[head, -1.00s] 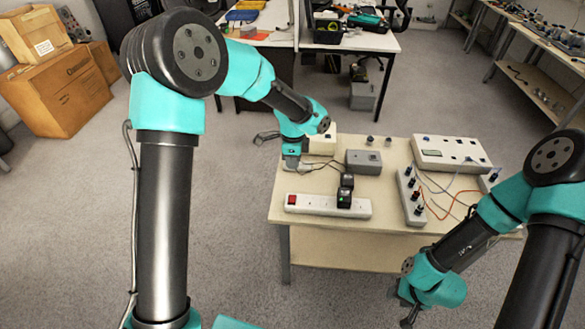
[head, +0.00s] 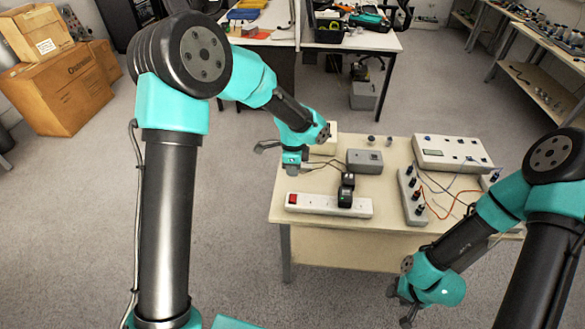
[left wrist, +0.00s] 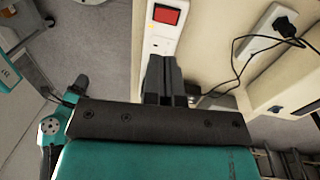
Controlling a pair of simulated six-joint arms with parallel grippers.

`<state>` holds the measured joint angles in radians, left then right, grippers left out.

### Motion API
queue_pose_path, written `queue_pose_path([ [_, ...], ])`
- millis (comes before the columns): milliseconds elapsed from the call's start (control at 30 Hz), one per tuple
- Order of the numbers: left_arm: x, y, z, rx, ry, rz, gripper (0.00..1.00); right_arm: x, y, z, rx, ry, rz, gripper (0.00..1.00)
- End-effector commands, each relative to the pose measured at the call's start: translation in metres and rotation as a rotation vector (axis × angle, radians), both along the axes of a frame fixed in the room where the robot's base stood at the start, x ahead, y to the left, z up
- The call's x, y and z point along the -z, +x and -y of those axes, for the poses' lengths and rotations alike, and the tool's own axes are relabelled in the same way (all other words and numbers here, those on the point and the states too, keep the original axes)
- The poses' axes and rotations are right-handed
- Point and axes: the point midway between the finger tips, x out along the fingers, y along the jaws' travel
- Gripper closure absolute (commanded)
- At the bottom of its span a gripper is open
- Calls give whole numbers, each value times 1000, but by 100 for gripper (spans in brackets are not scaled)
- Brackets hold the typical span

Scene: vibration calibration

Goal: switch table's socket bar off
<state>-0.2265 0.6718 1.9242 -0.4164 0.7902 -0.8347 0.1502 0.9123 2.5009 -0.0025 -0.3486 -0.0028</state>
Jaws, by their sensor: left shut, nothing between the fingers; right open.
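The white socket bar (head: 325,205) lies along the near left edge of the table, with a red switch (head: 293,199) at its left end. Stacked black plugs (head: 346,190) sit in it right of centre. My left gripper (head: 291,170) hangs behind and above the switch end, shut and empty. In the left wrist view the shut fingers (left wrist: 161,72) cover part of the bar (left wrist: 157,44). The red switch (left wrist: 166,15) shows clear of them at the top. My right gripper (head: 404,312) is open and empty, low in front of the table.
A grey box (head: 365,161) stands behind the bar, with black cables to its left. A grey terminal strip (head: 412,197) with wires and a larger white device (head: 452,153) are to the right. The table's front left corner (head: 278,217) is bare.

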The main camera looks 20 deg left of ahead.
Motion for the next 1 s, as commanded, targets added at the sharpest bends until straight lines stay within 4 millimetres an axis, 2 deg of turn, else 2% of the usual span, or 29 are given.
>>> queue_pose_path([
  [400,72,-9,1,0,0,-4,100,0,0,0,0,0,0,57],
  [600,100,-13,2,0,1,-2,100,0,0,0,0,0,0,57],
  [767,110,-13,2,0,0,0,100,0,0,0,0,0,0,57],
  [1000,111,-13,2,0,-1,1,100,0,0,0,0,0,0,57],
])
